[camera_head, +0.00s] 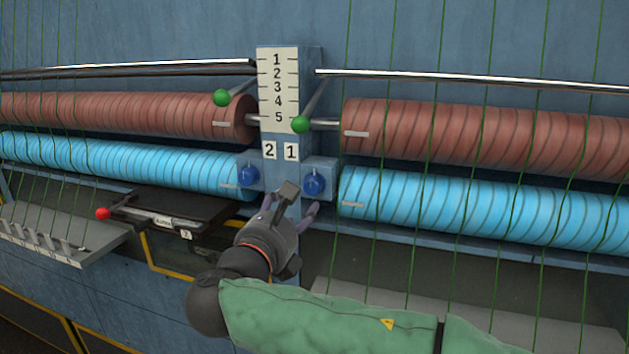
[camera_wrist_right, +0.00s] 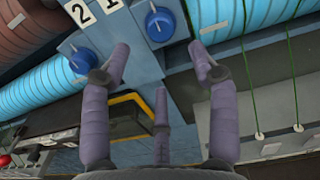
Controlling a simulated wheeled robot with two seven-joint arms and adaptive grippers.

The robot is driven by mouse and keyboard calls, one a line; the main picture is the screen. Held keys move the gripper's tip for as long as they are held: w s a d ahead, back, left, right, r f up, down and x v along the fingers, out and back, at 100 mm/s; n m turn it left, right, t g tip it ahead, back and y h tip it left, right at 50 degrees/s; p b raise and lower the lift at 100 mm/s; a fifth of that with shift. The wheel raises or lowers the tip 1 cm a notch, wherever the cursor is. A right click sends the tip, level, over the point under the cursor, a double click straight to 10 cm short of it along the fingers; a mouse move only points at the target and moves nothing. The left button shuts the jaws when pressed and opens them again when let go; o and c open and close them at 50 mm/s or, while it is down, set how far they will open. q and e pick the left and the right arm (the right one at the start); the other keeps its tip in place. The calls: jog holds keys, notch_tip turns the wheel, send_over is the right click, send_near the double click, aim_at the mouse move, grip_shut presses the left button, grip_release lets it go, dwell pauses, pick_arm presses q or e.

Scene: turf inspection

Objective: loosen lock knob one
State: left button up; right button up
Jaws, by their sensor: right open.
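Lock knob one (camera_head: 313,183) is a blue round knob on a blue-grey block at the right of the post, near the white label 1 (camera_head: 291,151). It also shows at the top of the right wrist view (camera_wrist_right: 160,23). A matching blue knob (camera_head: 249,176) sits at the left, near the label 2 (camera_head: 269,150). My right gripper (camera_head: 290,204) is open, its purple fingers spread in front of the post just below the two knobs. In the right wrist view nothing is between the fingers (camera_wrist_right: 160,58), and knob one is beyond their tips. My left gripper is not in view.
A scale plate (camera_head: 278,88) numbered 1 to 5 tops the post, with green-balled levers (camera_head: 222,97) (camera_head: 300,124) beside it. Brown rollers (camera_head: 480,138) and light blue rollers (camera_head: 480,209) flank the post. Green strands hang in front. A red-balled lever (camera_head: 103,213) stands lower left.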

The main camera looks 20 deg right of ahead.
aim_at(311, 188)
jog(key=p+x, duration=0.1)
jog(key=x, duration=0.9)
jog(key=shift+s, duration=0.1)
jog(key=c, duration=1.1)
